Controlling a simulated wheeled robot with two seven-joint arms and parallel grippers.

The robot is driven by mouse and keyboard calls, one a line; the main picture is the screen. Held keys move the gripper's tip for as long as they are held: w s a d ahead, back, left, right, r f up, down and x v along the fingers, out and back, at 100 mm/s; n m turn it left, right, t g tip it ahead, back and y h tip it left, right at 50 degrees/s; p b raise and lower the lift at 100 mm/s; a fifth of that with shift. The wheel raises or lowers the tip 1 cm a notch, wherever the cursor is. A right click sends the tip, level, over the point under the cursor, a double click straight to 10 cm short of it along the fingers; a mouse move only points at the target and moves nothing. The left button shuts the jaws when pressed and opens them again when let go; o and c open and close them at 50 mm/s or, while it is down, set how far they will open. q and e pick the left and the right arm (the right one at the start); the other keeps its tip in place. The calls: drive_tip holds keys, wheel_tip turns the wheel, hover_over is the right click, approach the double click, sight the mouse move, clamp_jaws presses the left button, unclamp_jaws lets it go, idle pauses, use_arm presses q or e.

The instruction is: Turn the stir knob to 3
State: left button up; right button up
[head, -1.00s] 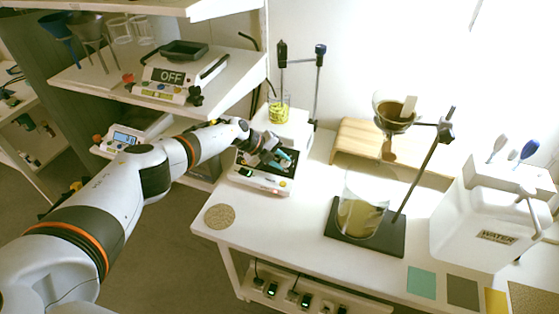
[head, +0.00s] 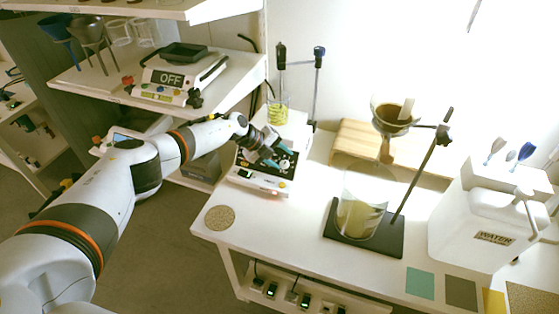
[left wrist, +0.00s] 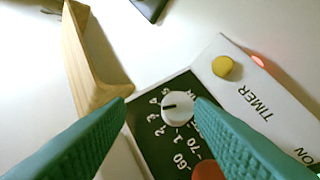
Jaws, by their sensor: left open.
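The stir knob (left wrist: 177,108) is a round white dial with a dark pointer mark on a black panel (left wrist: 150,140) in the left wrist view. Its mark points to the picture's left, near the 3 and 4; I cannot tell exactly which. My left gripper (head: 275,156) is over the front panel of the white hotplate stirrer (head: 262,182). In the left wrist view its teal fingers (left wrist: 160,106) are open, one on each side of the knob. The right finger is very close to the knob; contact is unclear. My right gripper is not in view.
A red control (left wrist: 208,170) and a yellow button (left wrist: 222,67) are beside the knob. A beaker with yellow contents (head: 278,108) stands on the stirrer. To the right are a glass vessel on a black stand base (head: 335,238), a wooden stand (head: 356,142) and a white water container (head: 470,225).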

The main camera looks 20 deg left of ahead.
use_arm(q)
wheel_tip(320, 180, up, 8)
drive_tip(key=shift+f, duration=0.25)
idle(0.4)
